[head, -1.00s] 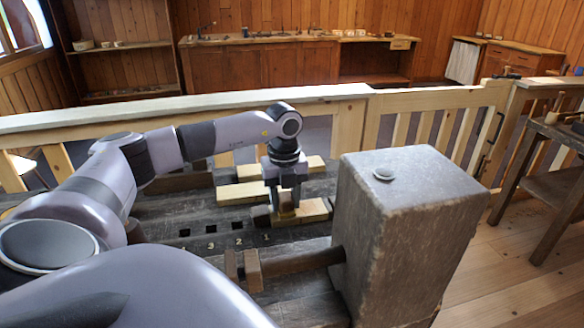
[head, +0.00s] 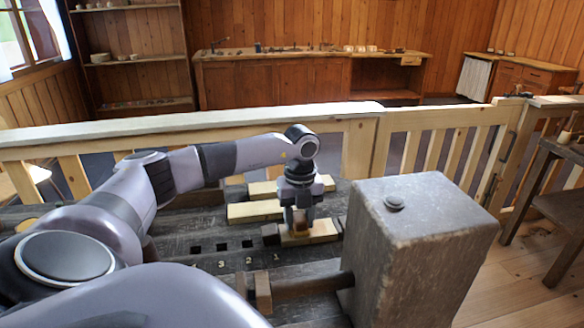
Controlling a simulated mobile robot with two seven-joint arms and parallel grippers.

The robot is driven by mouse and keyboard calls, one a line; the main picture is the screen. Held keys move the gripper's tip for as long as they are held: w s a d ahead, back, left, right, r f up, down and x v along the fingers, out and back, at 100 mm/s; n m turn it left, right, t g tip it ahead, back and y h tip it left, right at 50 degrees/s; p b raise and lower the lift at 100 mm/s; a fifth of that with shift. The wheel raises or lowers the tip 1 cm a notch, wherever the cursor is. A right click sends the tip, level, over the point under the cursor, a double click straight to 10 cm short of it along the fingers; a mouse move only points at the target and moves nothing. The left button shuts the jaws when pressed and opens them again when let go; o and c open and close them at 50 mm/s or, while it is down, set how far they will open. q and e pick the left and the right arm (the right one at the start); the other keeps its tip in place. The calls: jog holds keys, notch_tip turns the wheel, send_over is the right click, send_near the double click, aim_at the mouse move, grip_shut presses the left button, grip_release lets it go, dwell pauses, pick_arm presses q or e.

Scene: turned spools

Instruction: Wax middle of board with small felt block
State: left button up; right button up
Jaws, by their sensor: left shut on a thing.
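My left gripper (head: 299,226) points down over the nearest of three pale wooden boards. It is shut on a small block, mostly hidden between the fingers, which I take to be the felt block. This nearest board (head: 322,231) lies on the dark bench top, and the gripper is over its left-to-middle part. I cannot tell whether the block touches the wood. A second board (head: 250,211) lies behind and to the left, and a third board (head: 262,189) lies further back. My right gripper is not in view.
A big worn grey block (head: 420,240) stands close to the right of the boards. A dark wooden bar (head: 305,286) runs into it in front. Numbered square holes mark the bench top (head: 205,262). A pale wooden railing (head: 200,131) runs behind the bench.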

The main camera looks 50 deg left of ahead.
aim_at(327, 226)
pick_arm(q)
jog(key=shift+w+d+r, duration=0.1)
jog(key=shift+w+d, duration=0.4)
jog(key=shift+w, duration=0.35)
jog(key=shift+w+d+p, duration=0.15)
jog(key=shift+w+d, duration=0.25)
jog(key=shift+w, duration=0.35)
jog(key=shift+w+d+p, duration=0.1)
jog(key=shift+w+d, duration=0.25)
jog(key=shift+w, duration=0.4)
jog(key=shift+w+d+p, duration=0.15)
jog(key=shift+w+d, duration=0.25)
jog(key=shift+w, duration=0.35)
notch_tip(327, 226, up, 6)
jog(key=p, duration=0.5)
jog(key=shift+r+p, duration=0.55)
jog(key=shift+r, duration=0.85)
